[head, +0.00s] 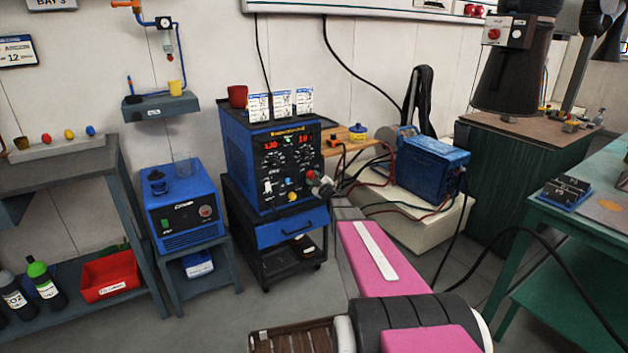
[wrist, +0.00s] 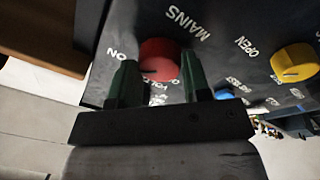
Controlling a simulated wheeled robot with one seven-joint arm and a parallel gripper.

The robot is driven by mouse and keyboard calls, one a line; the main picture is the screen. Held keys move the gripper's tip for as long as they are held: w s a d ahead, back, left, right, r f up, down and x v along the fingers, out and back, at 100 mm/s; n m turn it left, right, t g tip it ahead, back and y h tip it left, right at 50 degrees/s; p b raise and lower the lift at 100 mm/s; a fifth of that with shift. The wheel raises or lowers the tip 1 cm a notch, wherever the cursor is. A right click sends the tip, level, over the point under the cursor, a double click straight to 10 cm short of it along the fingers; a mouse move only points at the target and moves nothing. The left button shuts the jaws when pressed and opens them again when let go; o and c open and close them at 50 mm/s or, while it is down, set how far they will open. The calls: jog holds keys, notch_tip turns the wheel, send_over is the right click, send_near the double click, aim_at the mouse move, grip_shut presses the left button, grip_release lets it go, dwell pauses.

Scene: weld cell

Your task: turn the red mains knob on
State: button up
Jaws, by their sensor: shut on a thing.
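The red mains knob (wrist: 160,60) sits on the dark front panel, with the word MAINS above and right of it. The word ON is printed to its left, and smaller lettering is below it, partly hidden. A short dark mark on the knob points to the lower left, between ON and the lower lettering. My gripper (wrist: 158,66) has one green finger on each side of the knob and is shut on it. In the head view my gripper (head: 320,185) is at the lower right front of the blue power unit (head: 236,150).
A yellow knob (wrist: 295,63) marked OPEN is to the right on the same panel, and a blue button (wrist: 224,94) is close to my right finger. Cables and a blue welder (head: 432,165) stand right of the power unit. Free floor lies in front of its cart.

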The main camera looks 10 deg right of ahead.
jog(key=o, duration=0.9)
jog(key=v, duration=1.1)
jog(key=s+a+f+m+g+h, duration=0.2)
jog(key=s+a+m+g, duration=0.2)
jog(key=s, duration=0.6)
jog(key=s+a+f+m+g+h, duration=0.2)
jog(key=s+a+f+m+g, duration=0.1)
jog(key=s+g, duration=0.5)
jog(key=s+a+f+m+g+h, duration=0.2)
jog(key=s+a+m+g, duration=0.3)
jog(key=s, duration=0.6)
jog(key=shift+s+a+f+g, duration=0.3)
jog(key=shift+a+f+g, duration=0.15)
jog(key=shift+g, duration=0.45)
